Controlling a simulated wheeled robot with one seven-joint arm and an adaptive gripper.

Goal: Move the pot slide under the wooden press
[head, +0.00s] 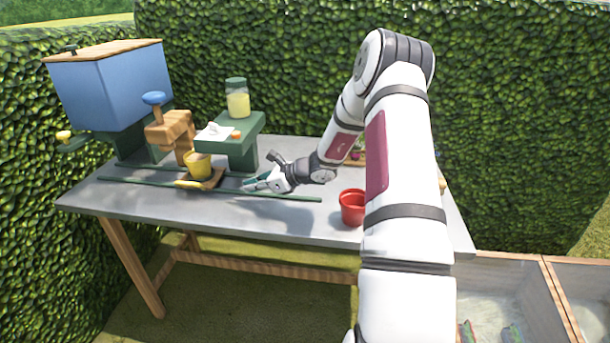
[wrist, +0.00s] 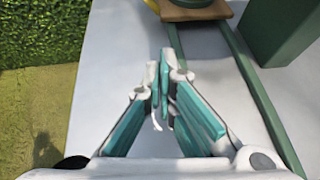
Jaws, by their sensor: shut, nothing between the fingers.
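The pot slide (head: 213,183) is a small wooden board on green rails, with a yellow handle (head: 187,184) at its front. A yellow pot (head: 198,166) stands upright on it. The wooden press (head: 172,132), with a blue knob on top, stands just left of the pot; I cannot tell whether the pot is directly under it. My gripper (head: 255,184) is shut and empty, right of the slide and apart from it. In the wrist view, my gripper's fingers (wrist: 161,85) are together, and the slide's board (wrist: 205,12) shows at the top edge, its handle mostly cut off.
The green rails (head: 285,196) run along the grey table (head: 270,222). A blue hopper (head: 110,88) stands at the back left. A green stand (head: 240,146) behind the rails holds a jar (head: 238,98). A red pot (head: 352,206) stands at the right. The front table strip is clear.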

